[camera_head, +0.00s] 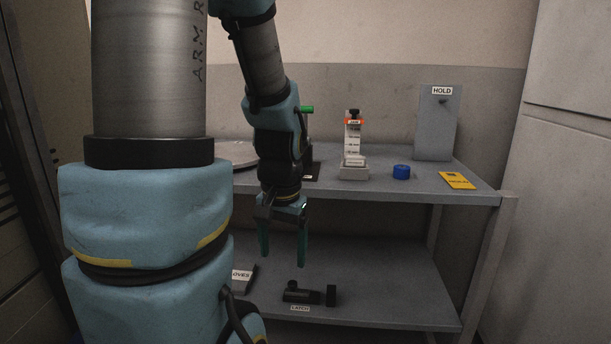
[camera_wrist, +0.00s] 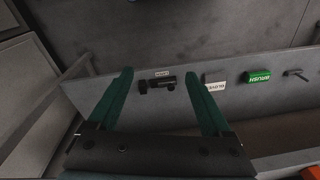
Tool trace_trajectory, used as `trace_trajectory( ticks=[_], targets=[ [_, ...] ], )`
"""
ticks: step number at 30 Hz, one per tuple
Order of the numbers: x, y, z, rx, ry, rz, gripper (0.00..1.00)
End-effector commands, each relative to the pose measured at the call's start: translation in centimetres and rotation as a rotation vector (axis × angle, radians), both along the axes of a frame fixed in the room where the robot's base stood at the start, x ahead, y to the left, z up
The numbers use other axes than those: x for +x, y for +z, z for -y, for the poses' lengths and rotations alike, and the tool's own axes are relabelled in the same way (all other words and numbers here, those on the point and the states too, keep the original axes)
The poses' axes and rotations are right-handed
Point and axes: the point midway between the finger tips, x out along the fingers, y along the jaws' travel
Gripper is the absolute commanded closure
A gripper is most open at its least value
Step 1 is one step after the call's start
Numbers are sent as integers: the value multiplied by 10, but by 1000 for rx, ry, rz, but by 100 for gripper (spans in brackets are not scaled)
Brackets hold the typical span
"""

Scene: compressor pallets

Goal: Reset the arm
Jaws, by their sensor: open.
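My gripper (camera_head: 284,250) hangs fingers down in front of the shelf unit, its two green fingers apart with nothing between them. In the wrist view my gripper (camera_wrist: 160,85) shows the same spread, empty fingers. My blue and grey arm bends down from the upper middle in the head view and hides part of the upper shelf. The fingertips are at about the height between the two shelves.
The lower shelf holds a black latch (camera_head: 305,293).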

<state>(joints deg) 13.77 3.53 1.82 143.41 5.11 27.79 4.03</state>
Motion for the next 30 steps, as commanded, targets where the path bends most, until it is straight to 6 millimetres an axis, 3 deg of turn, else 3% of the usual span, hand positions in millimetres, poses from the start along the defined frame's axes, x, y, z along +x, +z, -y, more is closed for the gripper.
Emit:
trace_trajectory(
  ticks=[6,17,24,30],
  targets=[
    [-9,0,-24,-72,265,39,17],
    [-8,70,-22,-71,255,38,17],
    [-8,126,-22,-71,253,38,17],
    [-8,143,-22,-71,252,38,17]
  ],
)
